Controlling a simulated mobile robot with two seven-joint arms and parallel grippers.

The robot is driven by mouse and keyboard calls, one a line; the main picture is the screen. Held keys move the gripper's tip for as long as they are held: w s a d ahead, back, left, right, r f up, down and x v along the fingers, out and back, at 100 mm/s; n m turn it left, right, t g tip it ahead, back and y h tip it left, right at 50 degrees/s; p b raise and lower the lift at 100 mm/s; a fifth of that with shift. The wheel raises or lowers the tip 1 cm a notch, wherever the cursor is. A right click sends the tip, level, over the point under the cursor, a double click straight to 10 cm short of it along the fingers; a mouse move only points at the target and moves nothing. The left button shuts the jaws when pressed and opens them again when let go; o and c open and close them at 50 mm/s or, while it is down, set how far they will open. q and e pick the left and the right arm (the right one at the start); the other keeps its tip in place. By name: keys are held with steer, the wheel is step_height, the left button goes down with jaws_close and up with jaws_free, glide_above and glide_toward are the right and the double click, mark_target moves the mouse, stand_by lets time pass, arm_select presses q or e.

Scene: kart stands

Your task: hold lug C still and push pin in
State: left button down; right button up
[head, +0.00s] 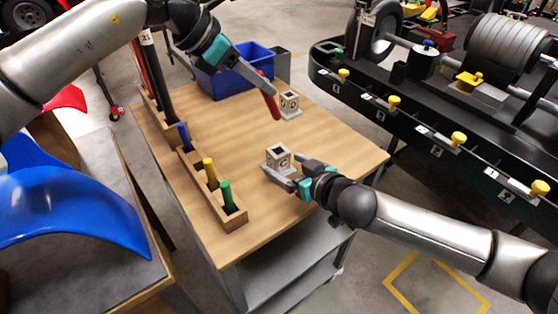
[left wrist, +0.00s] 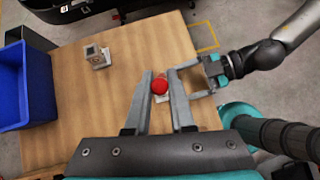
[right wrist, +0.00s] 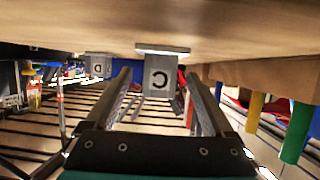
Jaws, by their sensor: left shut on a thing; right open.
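Lug C (head: 278,158), a grey block with a square hole in its top and a C on its face, stands on the wooden table. My right gripper (head: 285,168) is open, with a finger on either side of it; the right wrist view shows lug C (right wrist: 163,78) between the fingers. My left gripper (head: 262,88) is shut on a red pin (head: 271,106), which hangs tip down in the air. In the left wrist view, the red pin's round head (left wrist: 160,86) shows between the fingers and hides most of lug C beneath.
Lug D (head: 289,105) stands farther back on the table (head: 235,135). A blue bin (head: 235,75) is at the back. A wooden rack (head: 236,217) with blue, yellow and green pins runs along the left edge. The front of the table is clear.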

mark_target(283, 164)
steer(key=shift+x, duration=2.1)
jaws_close()
arm_select(q)
steer(key=d+f+y, duration=0.1)
steer(key=f+y, duration=0.1)
steer(key=w+d+f+g, duration=0.1)
steer(key=f, duration=0.1)
steer(key=shift+d+n+y, duration=0.35)
steer(key=shift+n+y, duration=0.05)
steer(key=shift+w+d+f+n+y, duration=0.2)
steer(key=shift+f+n+y, duration=0.1)
steer(key=shift+f+y, duration=0.3)
